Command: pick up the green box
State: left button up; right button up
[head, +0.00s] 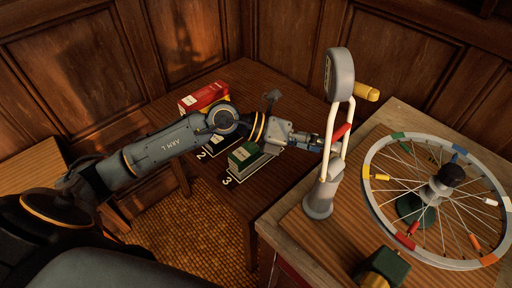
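The green box (243,157), with a pale label on its top, sits on the wooden table in the white-outlined spot marked 3. My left arm reaches in from the left and passes just behind and above the box. My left gripper (318,143) is to the right of the box, apart from it, pointing at the white-framed stand. Its fingers are small and partly lost against the stand, so I cannot tell whether they are open or shut. My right gripper is not in view.
A red box (205,96) stands farther back on the table (275,105). A grey stand (319,197) with white rods, red grip and yellow handle is at the right. A spoked wheel (383,145) lies beside it. A dark green, yellow-ended object (388,264) is at the bottom right.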

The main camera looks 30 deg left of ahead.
pick_arm(q)
jog(key=w+a+f+m+g+y, duration=0.1)
jog(key=a+f+y, duration=0.2)
jog(key=a, duration=0.2)
jog(key=w+a+f+m+y, duration=0.1)
jog(key=a+f+y, duration=0.15)
jog(key=a, duration=0.25)
jog(key=n+y, duration=0.1)
jog(key=y, duration=0.5)
send_near(255, 144)
jog(key=p+x, duration=0.1)
jog(key=x, duration=0.3)
jog(key=shift+w+d, duration=0.15)
jog(key=shift+w, duration=0.05)
jog(key=shift+p+x, duration=0.65)
jog(key=shift+x, duration=2.45)
jog(key=shift+s, duration=0.1)
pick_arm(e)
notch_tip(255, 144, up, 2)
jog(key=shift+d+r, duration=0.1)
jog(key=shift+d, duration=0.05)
pick_arm(q)
jog(key=shift+c, duration=0.2)
jog(key=c, duration=1.4)
